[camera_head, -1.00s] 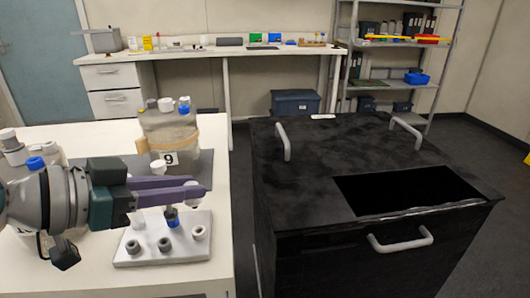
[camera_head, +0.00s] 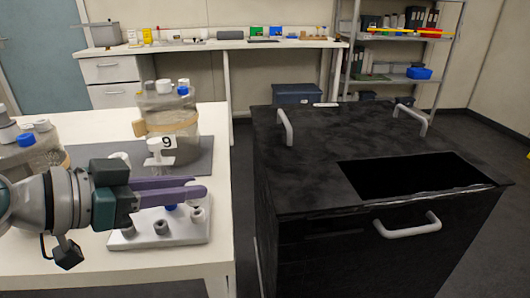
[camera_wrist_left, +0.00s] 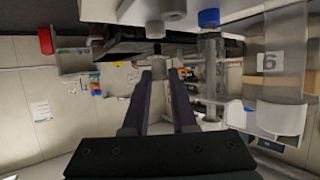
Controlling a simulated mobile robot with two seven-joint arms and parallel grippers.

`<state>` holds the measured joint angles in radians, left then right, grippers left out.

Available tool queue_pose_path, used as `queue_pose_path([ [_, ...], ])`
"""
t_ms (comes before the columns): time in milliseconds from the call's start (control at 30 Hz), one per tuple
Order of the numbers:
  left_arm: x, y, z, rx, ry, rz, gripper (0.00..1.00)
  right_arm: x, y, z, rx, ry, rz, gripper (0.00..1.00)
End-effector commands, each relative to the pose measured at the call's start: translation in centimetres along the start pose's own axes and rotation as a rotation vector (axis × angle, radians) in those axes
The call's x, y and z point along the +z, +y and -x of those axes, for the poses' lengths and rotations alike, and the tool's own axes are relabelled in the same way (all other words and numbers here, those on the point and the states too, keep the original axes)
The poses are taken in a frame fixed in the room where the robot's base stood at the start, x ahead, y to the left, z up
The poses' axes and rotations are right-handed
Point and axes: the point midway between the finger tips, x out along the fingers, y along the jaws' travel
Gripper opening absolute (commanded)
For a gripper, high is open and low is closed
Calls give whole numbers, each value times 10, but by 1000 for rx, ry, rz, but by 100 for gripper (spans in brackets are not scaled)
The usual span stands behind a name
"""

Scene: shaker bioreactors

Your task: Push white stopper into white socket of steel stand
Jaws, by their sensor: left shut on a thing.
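The steel stand (camera_head: 183,236) is a pale plate with several upright sockets near the table's front edge. A light socket (camera_head: 197,215) stands at its right, and darker grey sockets (camera_head: 160,227) are further left. My left gripper (camera_head: 203,190) comes in from the left with purple fingers over the stand's rear. It is shut on a small whitish stopper (camera_head: 194,183), mostly hidden behind the fingers, above the right part of the stand. Whether it touches a socket cannot be told. In the left wrist view, a pale piece (camera_wrist_left: 158,70) sits between the fingertips. My right gripper is not in view.
A bioreactor vessel labelled 9 (camera_head: 172,115) stands behind the stand, and another vessel (camera_head: 38,155) at the left. A black cart (camera_head: 310,190) is to the right, across a gap.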

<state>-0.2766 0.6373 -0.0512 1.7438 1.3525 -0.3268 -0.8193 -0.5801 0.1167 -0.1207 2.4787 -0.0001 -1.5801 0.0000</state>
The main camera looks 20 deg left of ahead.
Motion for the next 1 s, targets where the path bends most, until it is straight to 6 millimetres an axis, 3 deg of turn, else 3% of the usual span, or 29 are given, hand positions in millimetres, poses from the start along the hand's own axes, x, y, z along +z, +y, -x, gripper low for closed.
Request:
queue_pose_path([
  [1000, 2, 0, 0, 1, -1, 0, 0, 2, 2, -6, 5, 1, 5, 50],
])
